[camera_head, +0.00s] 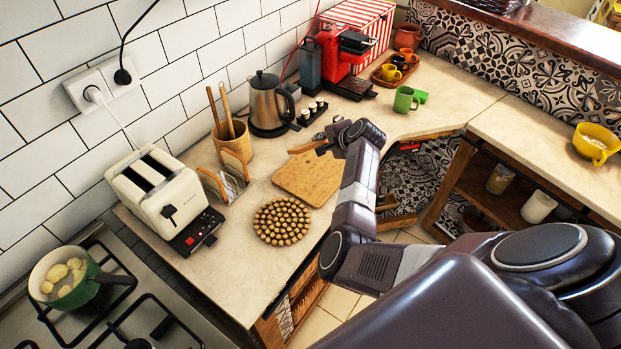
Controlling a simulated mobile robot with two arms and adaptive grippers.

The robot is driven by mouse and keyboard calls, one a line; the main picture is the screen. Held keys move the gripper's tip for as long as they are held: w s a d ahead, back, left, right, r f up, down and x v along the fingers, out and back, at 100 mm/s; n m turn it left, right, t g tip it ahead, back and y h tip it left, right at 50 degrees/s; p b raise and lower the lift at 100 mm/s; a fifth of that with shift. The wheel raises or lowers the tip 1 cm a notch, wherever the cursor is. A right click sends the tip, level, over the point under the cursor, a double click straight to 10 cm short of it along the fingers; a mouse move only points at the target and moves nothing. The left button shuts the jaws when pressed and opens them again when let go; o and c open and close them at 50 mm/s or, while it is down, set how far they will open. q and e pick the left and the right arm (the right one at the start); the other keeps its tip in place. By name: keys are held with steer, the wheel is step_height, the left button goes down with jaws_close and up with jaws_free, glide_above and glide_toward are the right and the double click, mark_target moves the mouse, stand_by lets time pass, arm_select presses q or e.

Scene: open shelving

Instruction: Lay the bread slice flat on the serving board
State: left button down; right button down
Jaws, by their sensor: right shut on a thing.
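The light wooden serving board (304,183) lies on the counter in the middle of the view, and its surface looks bare. My right gripper (328,143) is above the board's far right side. It is shut on the bread slice (304,147), a thin brown piece that sticks out to the left of the fingers. The slice is seen nearly edge-on above the board's far edge. The gap between slice and board is hard to judge. The fingers are small and partly hidden by my wrist. My left gripper is out of view.
A cream toaster (158,200), a wooden rack (225,181) and a utensil pot (235,143) stand left of the board. A round studded trivet (282,221) lies just in front. A kettle (269,104) and red coffee machine (343,52) stand behind. A green mug (404,99) is farther right.

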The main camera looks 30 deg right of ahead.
step_height(320, 180, down, 7)
steer(key=b, duration=0.5)
steer(key=shift+b, duration=0.35)
steer(key=shift+f, duration=0.4)
steer(key=c, duration=2.2)
jaws_free()
steer(key=p+v, duration=0.7)
steer(key=p, duration=0.1)
steer(key=shift+w+r, duration=0.1)
steer(key=shift+r, duration=0.1)
steer(key=shift+s+r+p, duration=0.25)
steer(key=shift+s+p, duration=0.25)
steer(key=shift+p, duration=0.05)
